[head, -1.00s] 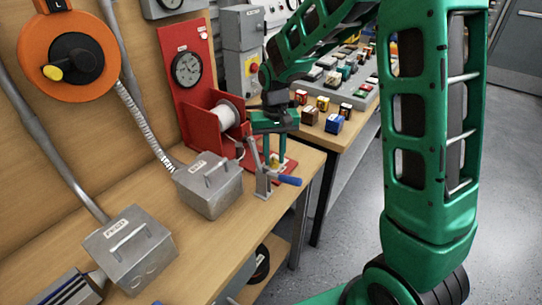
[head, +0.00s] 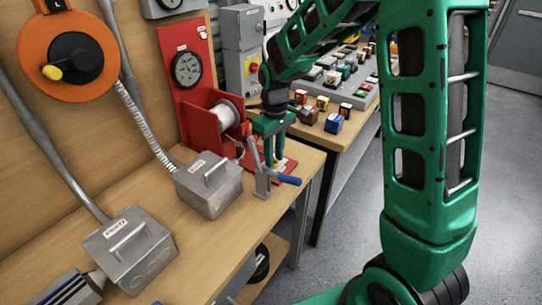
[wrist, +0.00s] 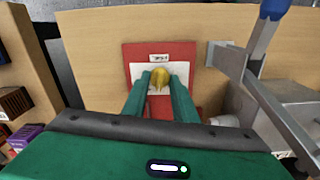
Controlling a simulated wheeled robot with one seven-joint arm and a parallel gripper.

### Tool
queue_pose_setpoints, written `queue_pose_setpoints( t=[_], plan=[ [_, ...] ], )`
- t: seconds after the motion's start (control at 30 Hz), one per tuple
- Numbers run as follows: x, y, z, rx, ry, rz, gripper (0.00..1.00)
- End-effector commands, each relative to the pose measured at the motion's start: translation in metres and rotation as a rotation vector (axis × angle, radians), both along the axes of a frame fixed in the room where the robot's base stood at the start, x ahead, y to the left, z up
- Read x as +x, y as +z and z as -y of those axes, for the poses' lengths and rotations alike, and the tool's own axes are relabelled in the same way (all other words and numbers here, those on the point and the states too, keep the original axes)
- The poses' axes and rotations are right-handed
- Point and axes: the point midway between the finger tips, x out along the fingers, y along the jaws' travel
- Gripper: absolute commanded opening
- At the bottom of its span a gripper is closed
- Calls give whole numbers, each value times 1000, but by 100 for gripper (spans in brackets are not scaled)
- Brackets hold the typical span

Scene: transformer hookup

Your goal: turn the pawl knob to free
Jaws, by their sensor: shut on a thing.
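A small yellow knob (wrist: 160,76) stands on a white plate (wrist: 175,72) set on a red base (wrist: 131,58) in the wrist view. My gripper (wrist: 161,82) reaches down with one green finger on each side of the knob and is shut on it. A small label above the knob is too small to read. In the head view my gripper (head: 274,160) points down at the red base (head: 287,168) near the bench's right end. The knob itself is hidden there by the fingers.
An orange reel (head: 70,52) hangs on the wall.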

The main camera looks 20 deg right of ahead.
Motion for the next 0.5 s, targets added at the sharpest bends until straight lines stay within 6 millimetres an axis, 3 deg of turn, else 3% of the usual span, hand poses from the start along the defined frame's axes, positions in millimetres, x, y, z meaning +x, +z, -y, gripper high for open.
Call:
queue_pose_setpoints(
  t=[0.5],
  plan=[
    [0, 0, -1, 2, 493, 2, 3]
  ],
)
